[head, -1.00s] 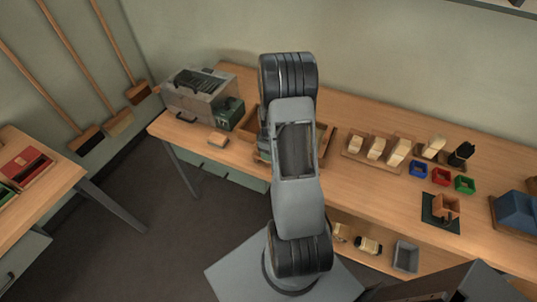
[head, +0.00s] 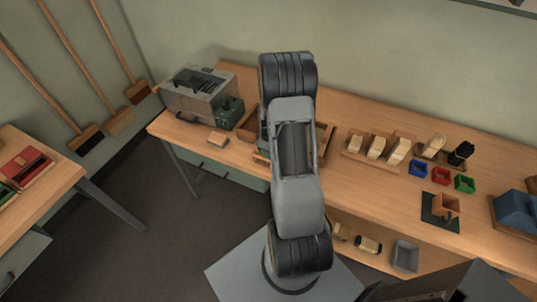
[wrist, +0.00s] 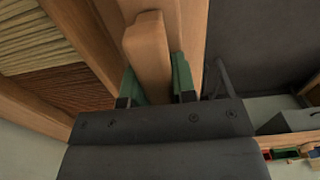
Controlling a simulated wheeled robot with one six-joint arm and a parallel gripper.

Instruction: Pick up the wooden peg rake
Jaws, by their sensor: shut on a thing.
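My gripper shows in the wrist view (wrist: 156,84), with its green-padded fingers shut on the sides of an upright wooden piece, the wooden peg rake (wrist: 148,50). Only a plain, round-edged wooden part of the rake shows; no pegs are visible. The rake stands beside the wooden edge of a divided tray (wrist: 85,42). I cannot tell whether it touches the tray or table. In the head view my arm covers the gripper and the rake.
The tray holds pale fibre (wrist: 30,35) and reddish-brown fibre (wrist: 55,88). Brush blocks (head: 376,147) and coloured bins (head: 440,176) are to the right.

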